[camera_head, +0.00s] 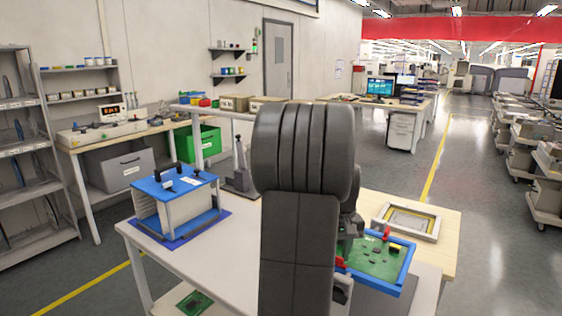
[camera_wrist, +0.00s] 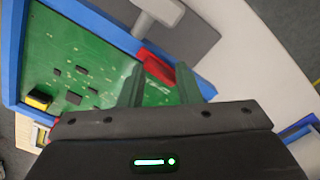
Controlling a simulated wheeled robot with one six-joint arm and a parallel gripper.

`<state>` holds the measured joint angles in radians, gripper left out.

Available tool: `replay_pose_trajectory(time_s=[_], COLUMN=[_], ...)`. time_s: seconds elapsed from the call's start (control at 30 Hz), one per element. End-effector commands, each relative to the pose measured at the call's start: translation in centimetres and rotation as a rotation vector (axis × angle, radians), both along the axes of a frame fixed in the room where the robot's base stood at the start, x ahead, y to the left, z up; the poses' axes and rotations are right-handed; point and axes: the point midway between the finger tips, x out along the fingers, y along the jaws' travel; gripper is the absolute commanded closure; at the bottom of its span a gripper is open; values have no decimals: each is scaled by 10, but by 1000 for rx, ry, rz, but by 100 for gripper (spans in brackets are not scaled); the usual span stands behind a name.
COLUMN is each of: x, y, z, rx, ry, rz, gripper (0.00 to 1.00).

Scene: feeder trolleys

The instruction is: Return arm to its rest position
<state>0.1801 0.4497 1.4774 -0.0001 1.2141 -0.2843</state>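My arm (camera_head: 298,210) stands large and dark grey in the middle of the head view and hides part of the table behind it. My gripper (camera_wrist: 160,84) shows in the wrist view with its two greenish fingers apart and nothing held between them. The fingers reach over the edge of a green circuit board (camera_wrist: 75,52) in a blue frame. A red clip (camera_wrist: 156,66) on the frame shows beyond the gap between the fingers. In the head view the gripper is mostly hidden by the arm; the board (camera_head: 378,262) lies just right of it.
A blue-topped fixture (camera_head: 178,185) stands on the white table's left side. A framed tray (camera_head: 408,221) lies right of the arm, behind the board. A dark stand (camera_head: 240,172) rises just left of the arm. White table (camera_head: 225,248) is bare between fixture and arm.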

Motion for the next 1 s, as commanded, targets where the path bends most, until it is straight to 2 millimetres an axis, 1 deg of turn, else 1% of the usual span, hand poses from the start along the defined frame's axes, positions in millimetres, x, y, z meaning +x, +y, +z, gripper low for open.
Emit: replay_pose_trajectory(time_s=[0.2, 0.67, 0.77, 1.0], x=[0, 0, -1, -9], y=[0, 0, 0, 2], z=[-1, 1, 5, 28], rx=[0, -1, -2, -7], ry=[0, -2, -13, -72], rz=[-79, -92, -96, -118], gripper=[70, 70, 70, 70])
